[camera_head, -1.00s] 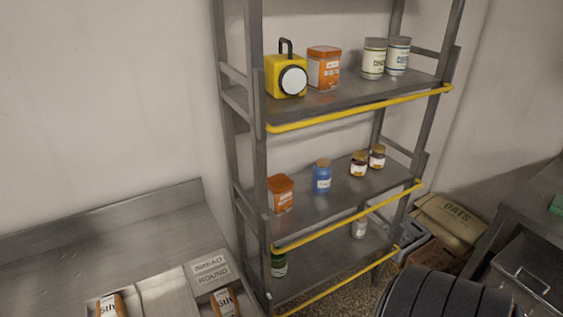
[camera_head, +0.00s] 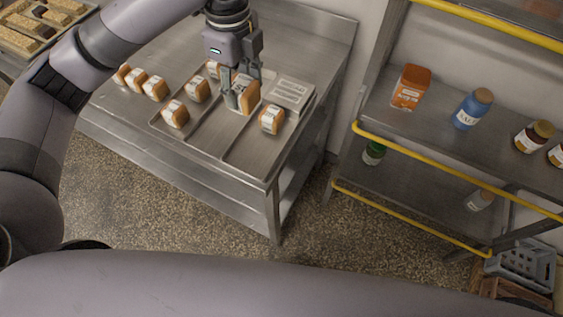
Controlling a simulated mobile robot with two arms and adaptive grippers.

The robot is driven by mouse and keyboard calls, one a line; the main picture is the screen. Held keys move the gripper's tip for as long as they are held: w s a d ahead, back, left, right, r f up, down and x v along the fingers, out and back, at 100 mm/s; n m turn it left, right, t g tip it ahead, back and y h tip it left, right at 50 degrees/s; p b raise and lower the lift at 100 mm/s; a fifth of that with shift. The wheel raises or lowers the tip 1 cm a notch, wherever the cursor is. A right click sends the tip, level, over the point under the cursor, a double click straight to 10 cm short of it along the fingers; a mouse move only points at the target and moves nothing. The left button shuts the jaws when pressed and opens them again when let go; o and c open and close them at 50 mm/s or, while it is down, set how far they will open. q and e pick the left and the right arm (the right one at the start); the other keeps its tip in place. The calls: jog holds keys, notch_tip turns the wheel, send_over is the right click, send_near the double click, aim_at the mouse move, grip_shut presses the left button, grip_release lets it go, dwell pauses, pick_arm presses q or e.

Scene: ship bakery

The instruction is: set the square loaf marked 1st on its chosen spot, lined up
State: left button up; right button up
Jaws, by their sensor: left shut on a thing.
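My left gripper (camera_head: 241,84) points down over the steel table and is shut on a square loaf (camera_head: 248,98) with a white label. The label is too small to read, so I cannot tell whether it is the one marked 1st. The held loaf is at the tray (camera_head: 235,148) with long lanes; I cannot tell whether it touches the tray floor. One loaf (camera_head: 271,119) is to its right, two (camera_head: 175,114) (camera_head: 197,89) are to its left, and another is partly hidden behind the gripper. My right gripper is out of view.
More small loaves (camera_head: 154,88) stand in a row at the table's left. A lettered block (camera_head: 290,93) is right of the held loaf. The table's front (camera_head: 120,125) is bare. A shelf rack with jars and a yellow rail (camera_head: 430,167) stands at right.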

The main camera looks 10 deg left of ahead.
pick_arm(q)
jog(key=shift+s+d+f, duration=0.1)
jog(key=shift+d+f, duration=0.05)
jog(key=shift+f, duration=0.15)
jog(key=f, duration=0.5)
jog(key=f+p, duration=0.1)
jog(key=f, duration=0.9)
jog(key=shift+a+f+p, duration=0.15)
jog(key=shift+a+p, duration=0.1)
jog(key=shift+p, duration=0.1)
notch_tip(320, 180, down, 3)
jog(key=shift+f, duration=0.2)
jog(key=shift+f+p, duration=0.3)
jog(key=shift+f, duration=0.2)
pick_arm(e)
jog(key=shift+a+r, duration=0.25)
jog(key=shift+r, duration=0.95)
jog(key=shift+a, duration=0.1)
